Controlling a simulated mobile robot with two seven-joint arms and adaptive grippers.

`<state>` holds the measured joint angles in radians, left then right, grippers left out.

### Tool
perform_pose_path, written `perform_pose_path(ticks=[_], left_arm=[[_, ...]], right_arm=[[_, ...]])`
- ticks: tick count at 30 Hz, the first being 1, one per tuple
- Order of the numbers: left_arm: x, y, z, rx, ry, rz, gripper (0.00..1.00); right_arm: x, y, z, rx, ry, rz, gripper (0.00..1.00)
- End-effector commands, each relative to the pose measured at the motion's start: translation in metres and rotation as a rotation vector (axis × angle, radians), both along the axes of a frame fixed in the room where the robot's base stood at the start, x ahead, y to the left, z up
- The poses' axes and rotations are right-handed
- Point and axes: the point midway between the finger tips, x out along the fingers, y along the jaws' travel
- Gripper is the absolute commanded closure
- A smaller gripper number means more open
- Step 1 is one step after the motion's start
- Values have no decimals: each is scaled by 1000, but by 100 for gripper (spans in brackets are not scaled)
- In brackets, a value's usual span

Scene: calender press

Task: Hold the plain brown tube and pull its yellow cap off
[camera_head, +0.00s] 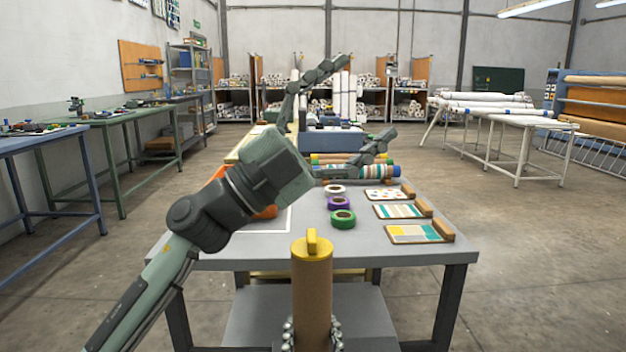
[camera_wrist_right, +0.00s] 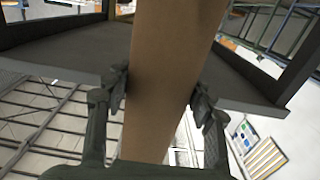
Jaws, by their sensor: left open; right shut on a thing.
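The plain brown tube (camera_head: 312,300) stands upright at the near edge of the table, at bottom centre of the head view. Its yellow cap (camera_head: 312,247), with a raised tab on top, sits on the tube's upper end. My right gripper (camera_head: 312,335) is shut on the tube below the cap, one finger on each side. The right wrist view shows the same grip (camera_wrist_right: 160,95) on the brown tube (camera_wrist_right: 170,50). My left gripper (camera_head: 275,172) is open and empty, above and left of the cap, apart from it. Its fingertips are hard to make out.
The grey table (camera_head: 280,248) holds green tape (camera_head: 343,219), purple tape (camera_head: 338,203) and white tape (camera_head: 335,190). Several pattern sample boards (camera_head: 415,233) lie at its right. A patterned roll (camera_head: 375,171) lies at the back. An orange thing is partly hidden behind my left arm.

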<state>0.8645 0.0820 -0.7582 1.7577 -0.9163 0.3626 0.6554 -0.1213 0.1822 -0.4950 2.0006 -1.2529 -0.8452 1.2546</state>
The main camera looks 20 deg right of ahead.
Motion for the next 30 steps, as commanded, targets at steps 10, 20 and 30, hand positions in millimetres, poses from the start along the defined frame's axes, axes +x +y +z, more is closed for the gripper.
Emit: perform_pose_path(ticks=[10, 20, 30], left_arm=[[-101, -83, -77, 811, -575, -314, 19], [-18, -2, -123, 1756, -768, -109, 19], [21, 51, -99, 2071, -727, 91, 19]], right_arm=[[0, 0, 0, 0, 0, 0, 71], [0, 0, 0, 0, 1, 0, 71], [0, 0, 0, 0, 0, 0, 71]])
